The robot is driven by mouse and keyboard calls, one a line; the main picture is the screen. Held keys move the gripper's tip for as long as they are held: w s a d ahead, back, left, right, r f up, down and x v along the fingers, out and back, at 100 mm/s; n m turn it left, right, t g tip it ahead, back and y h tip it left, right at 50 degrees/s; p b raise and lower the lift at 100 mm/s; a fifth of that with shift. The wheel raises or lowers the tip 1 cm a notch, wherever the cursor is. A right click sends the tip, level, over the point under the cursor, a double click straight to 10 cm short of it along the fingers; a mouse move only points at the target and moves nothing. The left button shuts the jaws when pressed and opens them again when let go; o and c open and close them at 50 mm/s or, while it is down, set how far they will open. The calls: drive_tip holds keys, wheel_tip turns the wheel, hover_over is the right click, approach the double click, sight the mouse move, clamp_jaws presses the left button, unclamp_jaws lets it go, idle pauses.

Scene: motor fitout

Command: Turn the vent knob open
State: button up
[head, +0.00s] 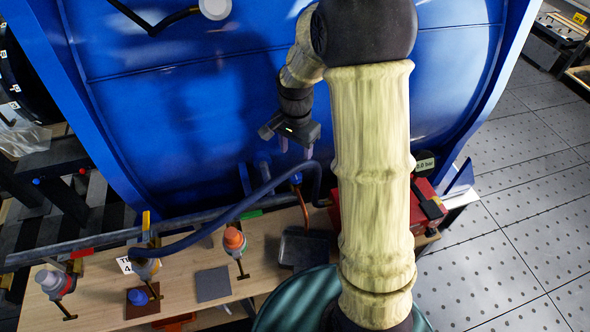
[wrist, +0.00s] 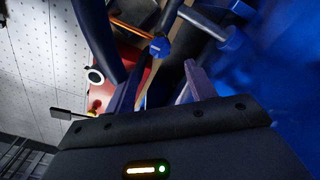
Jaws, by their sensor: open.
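A small blue knob (wrist: 159,47) shows in the wrist view, at the end of a thin orange line and ahead of the gap between my fingers. I take it for the vent knob, but no label confirms this. My gripper (wrist: 163,88) is open and empty, with a finger to each side of the gap. The fingers look apart from the fitting. The knob is not clear in the head view.
A blue hose (head: 235,208) curves over the wooden bench (head: 105,293) left of the fitting. Stub pipes (wrist: 205,22) stick out of the tank (head: 190,120) close to my gripper. A red box (head: 424,200) with a gauge lies to the right, and a dark tray (head: 302,246) sits below.

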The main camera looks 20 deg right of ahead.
sight(295, 175)
wheel_tip(295, 175, down, 9)
drive_tip(key=shift+f+p, duration=0.1)
drive_tip(key=shift+p, duration=0.55)
drive_tip(key=shift+c, duration=0.2)
drive_tip(key=c, duration=0.9)
